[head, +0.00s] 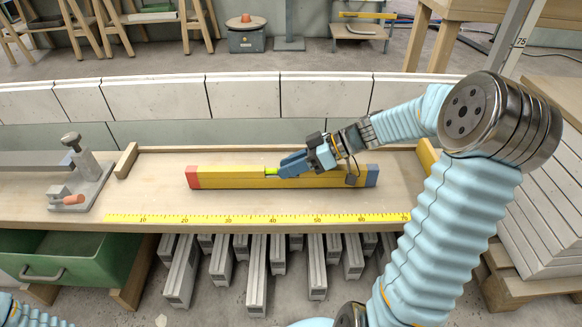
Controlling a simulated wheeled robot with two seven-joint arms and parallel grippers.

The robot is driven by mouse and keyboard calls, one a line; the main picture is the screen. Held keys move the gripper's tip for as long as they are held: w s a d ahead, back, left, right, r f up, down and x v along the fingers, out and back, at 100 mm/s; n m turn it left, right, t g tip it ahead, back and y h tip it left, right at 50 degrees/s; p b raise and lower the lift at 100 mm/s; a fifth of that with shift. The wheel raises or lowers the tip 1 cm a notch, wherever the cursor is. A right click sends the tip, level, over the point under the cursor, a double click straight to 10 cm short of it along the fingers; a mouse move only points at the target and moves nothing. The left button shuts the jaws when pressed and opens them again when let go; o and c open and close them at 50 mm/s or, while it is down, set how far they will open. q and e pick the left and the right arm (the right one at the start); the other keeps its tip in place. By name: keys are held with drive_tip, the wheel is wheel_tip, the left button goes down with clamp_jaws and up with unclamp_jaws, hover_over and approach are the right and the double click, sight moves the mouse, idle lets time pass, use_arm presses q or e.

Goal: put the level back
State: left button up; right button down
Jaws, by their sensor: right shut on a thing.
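The level is a long yellow bar (225,179) with a red left end and a blue-grey right end. In the head view it lies lengthwise at the middle of the wooden workbench, behind the yellow ruler strip. My right gripper (283,168) comes in from the right and is shut on the level near its middle, by the green vial. The gripper and wrist hide part of the level's top. I cannot tell whether its underside touches the bench. Of my left arm only a bit shows at the lower left corner; its gripper is out of view.
A yellow ruler strip (260,218) runs along the bench's front edge. A grey clamp fixture (84,185) with an orange handle stands at the left. A wooden block (126,160) and a right-hand stop bound the bench. A green drawer (60,262) stands open below; pale blocks line the back.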

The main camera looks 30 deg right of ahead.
drive_tip(key=shift+f, duration=0.15)
drive_tip(key=shift+f, duration=0.1)
drive_tip(key=c, duration=0.8)
unclamp_jaws()
drive_tip(key=shift+d+r, duration=0.1)
drive_tip(key=shift+r, duration=0.15)
drive_tip(key=p+v, duration=0.1)
drive_tip(key=v, duration=1)
drive_tip(key=shift+s+d+r, duration=0.15)
drive_tip(key=shift+s+d, duration=0.05)
drive_tip(key=shift+d, duration=0.1)
